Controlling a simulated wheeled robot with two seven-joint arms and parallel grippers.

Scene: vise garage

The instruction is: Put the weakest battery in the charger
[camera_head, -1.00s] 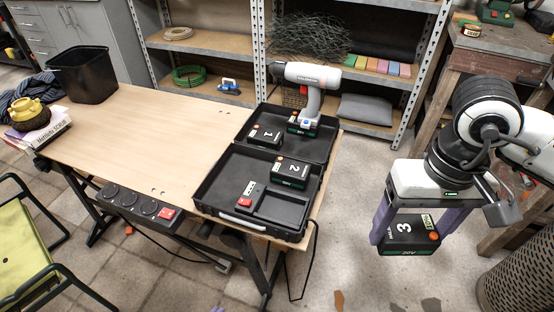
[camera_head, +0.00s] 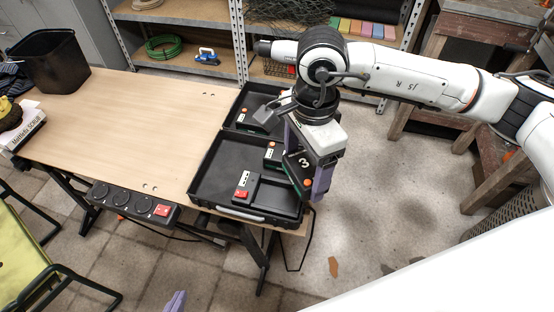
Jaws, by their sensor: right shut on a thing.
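My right gripper (camera_head: 305,172) is shut on battery 3 (camera_head: 302,160), a black pack tilted steeply above the right edge of the open black case (camera_head: 205,185). The charger (camera_head: 243,180), black with a red switch, sits in the case's front half. Battery 2 (camera_head: 271,154) lies in the case, partly hidden behind the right gripper. Battery 1 (camera_head: 250,116) lies in the back half. Charge marks on the batteries are too small to read. Only a purple fingertip of my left gripper (camera_head: 176,301) shows at the bottom edge, away from the case.
The drill (camera_head: 264,47) is mostly hidden behind my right arm. The workbench (camera_head: 130,120) is bare left of the case. A power strip (camera_head: 130,203) runs along its front edge. A black bin (camera_head: 50,62) stands at its back left.

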